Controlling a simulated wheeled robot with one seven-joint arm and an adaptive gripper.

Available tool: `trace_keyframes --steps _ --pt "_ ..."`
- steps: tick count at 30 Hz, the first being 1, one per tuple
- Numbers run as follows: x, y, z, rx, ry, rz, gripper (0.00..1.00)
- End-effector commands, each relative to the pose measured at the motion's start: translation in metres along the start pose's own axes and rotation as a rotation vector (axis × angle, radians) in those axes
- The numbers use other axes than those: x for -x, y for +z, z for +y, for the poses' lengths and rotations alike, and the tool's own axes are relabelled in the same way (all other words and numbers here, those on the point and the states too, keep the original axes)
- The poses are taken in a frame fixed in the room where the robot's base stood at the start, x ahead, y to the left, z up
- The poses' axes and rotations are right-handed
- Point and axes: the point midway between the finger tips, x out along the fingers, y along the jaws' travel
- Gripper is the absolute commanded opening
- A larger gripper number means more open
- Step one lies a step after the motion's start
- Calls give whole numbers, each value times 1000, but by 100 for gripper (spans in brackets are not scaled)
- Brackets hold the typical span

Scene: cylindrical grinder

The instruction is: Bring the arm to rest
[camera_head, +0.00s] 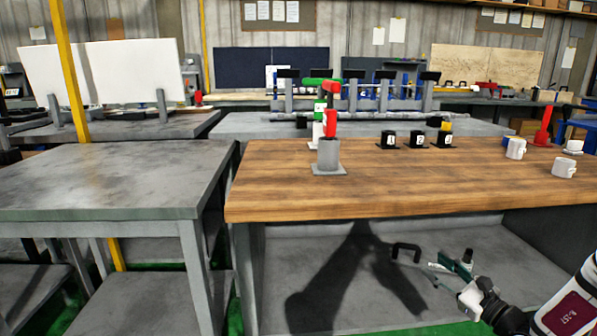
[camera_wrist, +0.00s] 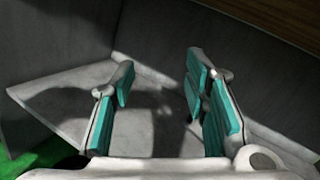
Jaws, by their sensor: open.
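My gripper (camera_head: 452,268) is at the lower right in the head view, in front of the wooden-topped workbench (camera_head: 300,205) and below the level of its top. My arm comes in from the lower right corner. In the wrist view, my gripper (camera_wrist: 162,85) shows two fingers with teal pads, spread apart with nothing between them. Behind them are a grey shelf surface (camera_wrist: 60,90) in shadow and the brown edge of the bench top (camera_wrist: 285,18).
The bench top bears a grey holder (camera_head: 328,157) with red and green parts, several black numbered blocks (camera_head: 389,140) and white mugs (camera_head: 564,167). The bench's grey lower shelf (camera_head: 300,275) is near my gripper. A grey metal table (camera_head: 110,180) stands at left.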

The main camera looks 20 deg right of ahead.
Motion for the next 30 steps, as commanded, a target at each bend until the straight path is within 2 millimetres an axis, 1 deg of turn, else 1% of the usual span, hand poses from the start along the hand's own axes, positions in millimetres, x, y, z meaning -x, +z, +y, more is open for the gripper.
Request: trace_keyframes --steps 1,2,3,5,6,8,9,10,13,15,17,18,20,21,25,27,29,30 --pt "-18 30 19 48 107 -25 41" --pt "-26 45 31 72 165 -38 41" --pt "-34 65 47 103 242 -54 41" --pt "-44 93 72 151 357 -78 41" --pt "-49 111 90 183 433 -92 41" --pt "-53 137 116 234 546 -114 41" --pt "-53 154 134 267 619 -127 41" --pt "-53 166 147 293 674 -136 41" --pt "-45 202 189 384 853 -165 41" --pt "-35 225 217 448 974 -182 41" --pt "-24 242 240 508 1075 -195 41" --pt "-15 253 253 549 1139 -202 41" --pt "0 268 273 611 1235 -213 41" --pt "11 277 284 656 1297 -219 41" --pt "50 300 315 805 1485 -233 41" --pt "72 310 327 893 1578 -238 41" --pt "92 316 335 969 1653 -240 41" --pt "105 320 339 1023 1699 -240 41"
